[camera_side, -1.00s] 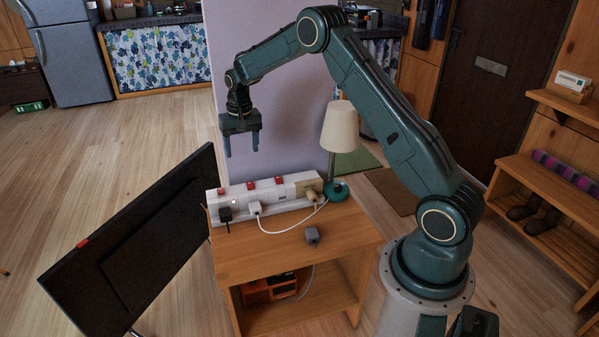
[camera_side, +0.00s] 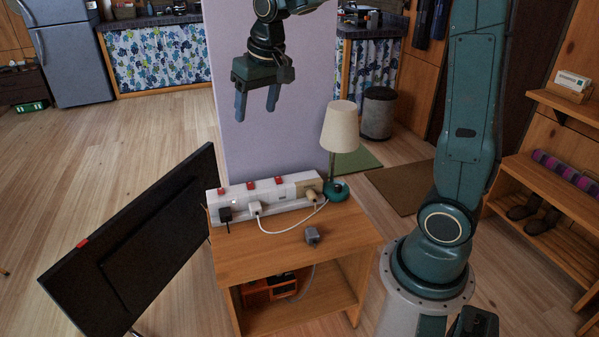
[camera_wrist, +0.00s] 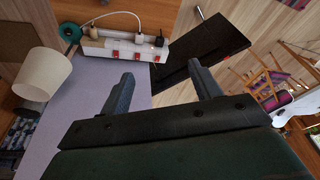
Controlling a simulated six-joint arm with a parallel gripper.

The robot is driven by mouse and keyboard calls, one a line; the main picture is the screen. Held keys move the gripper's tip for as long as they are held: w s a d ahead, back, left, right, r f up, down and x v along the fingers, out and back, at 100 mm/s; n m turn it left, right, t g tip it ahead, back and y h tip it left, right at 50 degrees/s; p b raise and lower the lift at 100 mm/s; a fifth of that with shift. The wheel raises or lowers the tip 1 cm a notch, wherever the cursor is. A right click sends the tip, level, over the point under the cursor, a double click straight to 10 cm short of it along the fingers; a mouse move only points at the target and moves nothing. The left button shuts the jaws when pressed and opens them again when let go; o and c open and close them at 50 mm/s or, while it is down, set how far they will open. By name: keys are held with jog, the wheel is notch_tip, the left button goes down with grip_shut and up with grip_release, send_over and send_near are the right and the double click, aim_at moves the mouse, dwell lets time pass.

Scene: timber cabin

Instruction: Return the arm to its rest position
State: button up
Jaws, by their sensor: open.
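My gripper (camera_side: 256,104) is open and empty, raised in front of the pale lilac wall panel and well above the small wooden table (camera_side: 290,247). Its two fingers point down in the side view. In the wrist view my gripper (camera_wrist: 163,88) shows its two fingers apart with nothing between them. The upper part of my arm runs out of the top of the side view.
A white power strip (camera_side: 280,205) with plugs lies along the table's back. A lamp (camera_side: 341,128) stands at its right end. A dark panel (camera_side: 140,240) leans at left. Shelves (camera_side: 560,190) stand at right.

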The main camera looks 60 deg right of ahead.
jog(key=s+a+n+t, duration=0.1)
jog(key=s+a+n, duration=0.1)
jog(key=s, duration=0.9)
jog(key=s+a+n+t, duration=0.1)
jog(key=s+a, duration=0.4)
jog(key=s, duration=0.6)
jog(key=shift+s+r+n+y, duration=0.15)
jog(key=shift+r+n+y, duration=0.15)
jog(key=shift+n, duration=0.2)
